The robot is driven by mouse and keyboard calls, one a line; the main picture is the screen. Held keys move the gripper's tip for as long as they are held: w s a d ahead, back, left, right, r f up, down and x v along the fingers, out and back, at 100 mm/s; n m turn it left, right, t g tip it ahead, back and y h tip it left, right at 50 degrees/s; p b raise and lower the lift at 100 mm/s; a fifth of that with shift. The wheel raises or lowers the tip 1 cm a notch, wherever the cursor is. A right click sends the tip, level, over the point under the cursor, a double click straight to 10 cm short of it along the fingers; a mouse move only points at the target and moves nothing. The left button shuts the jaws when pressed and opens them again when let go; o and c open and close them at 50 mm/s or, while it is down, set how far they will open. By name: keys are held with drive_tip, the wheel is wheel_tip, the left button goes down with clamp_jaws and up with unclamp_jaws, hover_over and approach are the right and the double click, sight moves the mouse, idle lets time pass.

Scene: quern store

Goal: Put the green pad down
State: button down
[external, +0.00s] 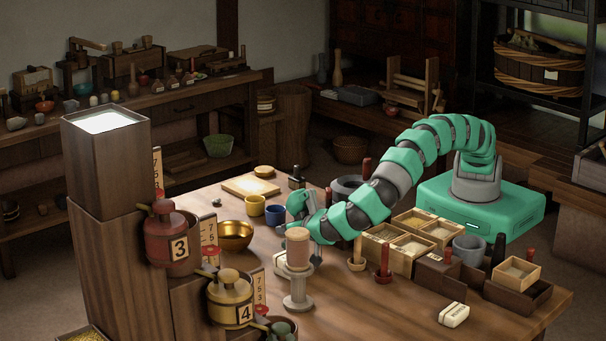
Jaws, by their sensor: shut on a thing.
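I cannot pick out a green pad apart from my green arm. A pale block (281,263) shows partly behind the cylinder, left of the jaws.
Wooden boxes (411,246) and a dark red peg (383,264) stand right. A white block (453,314) lies at the front right. The front middle is clear.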

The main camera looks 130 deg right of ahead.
drive_tip(key=shift+f, duration=0.1)
drive_tip(key=c, duration=1.3)
unclamp_jaws()
drive_tip(key=shift+a, duration=0.15)
drive_tip(key=p+v, duration=0.2)
drive_tip(key=v, duration=1)
drive_tip(key=shift+w, duration=0.1)
drive_tip(key=shift+r, duration=0.2)
